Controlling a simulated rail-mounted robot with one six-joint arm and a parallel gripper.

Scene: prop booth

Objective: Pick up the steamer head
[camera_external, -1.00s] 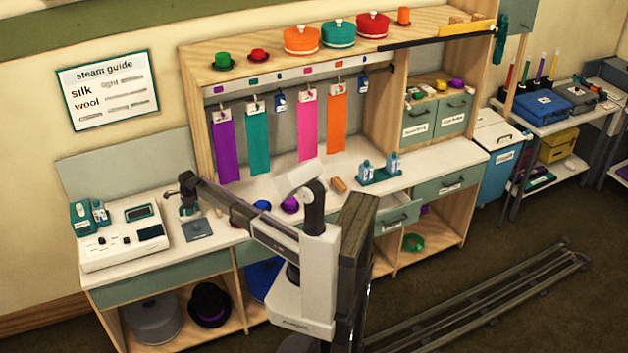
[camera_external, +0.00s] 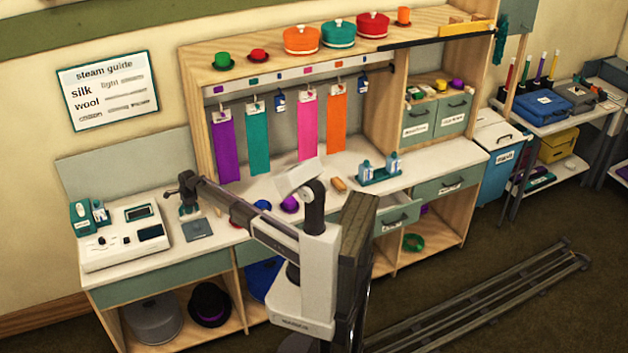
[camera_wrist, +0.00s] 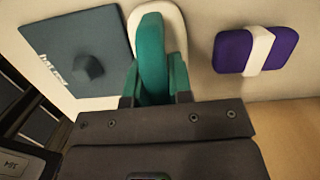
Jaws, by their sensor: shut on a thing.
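My gripper (camera_external: 188,209) is low over the left part of the white counter, just right of the white steamer unit (camera_external: 123,237). In the wrist view my gripper (camera_wrist: 155,88) is shut on a teal upright grip, which I take to be the steamer head (camera_wrist: 151,50). A pale rounded plate shows behind and under the teal part. The fingers cover its lower sides. I cannot tell whether it touches the counter. In the external view my gripper mostly hides it.
A dark grey-teal square pad (camera_external: 198,229) with a raised knob lies beside my gripper. A purple block with a white band (camera_wrist: 258,50) lies on the other side in the wrist view. Small teal containers (camera_external: 90,215) stand at the counter's left end. Hanging ribbons (camera_external: 223,147) are behind.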

